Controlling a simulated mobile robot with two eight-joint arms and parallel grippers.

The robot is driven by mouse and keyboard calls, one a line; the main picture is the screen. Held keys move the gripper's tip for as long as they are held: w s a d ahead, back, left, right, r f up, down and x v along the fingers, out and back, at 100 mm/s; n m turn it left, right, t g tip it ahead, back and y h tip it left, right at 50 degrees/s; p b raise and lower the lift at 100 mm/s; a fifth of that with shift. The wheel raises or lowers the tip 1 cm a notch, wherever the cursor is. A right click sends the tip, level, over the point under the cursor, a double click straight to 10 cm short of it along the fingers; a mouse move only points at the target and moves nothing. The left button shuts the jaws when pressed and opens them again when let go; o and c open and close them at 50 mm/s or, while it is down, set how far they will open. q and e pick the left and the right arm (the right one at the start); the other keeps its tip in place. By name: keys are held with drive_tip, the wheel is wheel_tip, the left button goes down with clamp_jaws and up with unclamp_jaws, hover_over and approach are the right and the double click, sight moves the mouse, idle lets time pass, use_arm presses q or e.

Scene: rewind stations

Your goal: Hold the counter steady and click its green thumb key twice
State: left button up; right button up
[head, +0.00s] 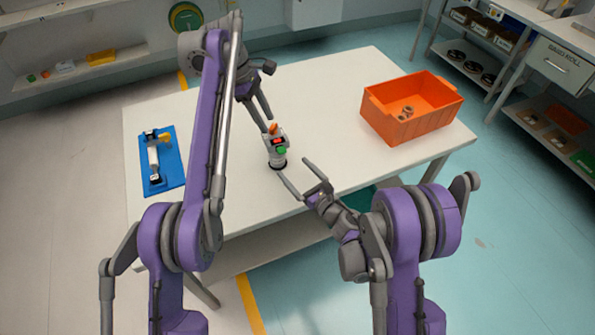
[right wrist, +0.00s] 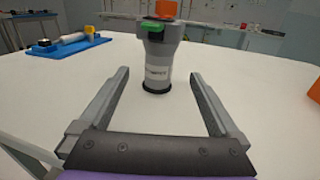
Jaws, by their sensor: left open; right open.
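The counter (head: 277,157) stands upright on the white table, a grey body with a dark base, a green thumb key (head: 282,150) on its side and an orange part on top. It also shows in the right wrist view (right wrist: 158,70), with the green key (right wrist: 154,29) near its top. My left gripper (head: 262,116) is open just behind the counter, its fingers close to the top; I cannot tell if they touch. My right gripper (head: 298,182) is open in front of the counter. In the right wrist view the counter stands beyond and between its fingertips, apart from them.
An orange bin (head: 440,119) with small items inside stands at the table's right. A blue tray (head: 173,177) holding a white and yellow device lies at the left. The white table (head: 330,105) is clear around the counter. Shelves stand along the back and right.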

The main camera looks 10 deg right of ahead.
sight(276, 150)
drive_tip(key=x, duration=1)
drive_tip(key=shift+w+a+r, duration=0.1)
drive_tip(key=shift+w+a, duration=0.1)
use_arm(q)
drive_tip(key=shift+c, duration=0.3)
use_arm(e)
clamp_jaws()
use_arm(q)
clamp_jaws()
idle(1.4)
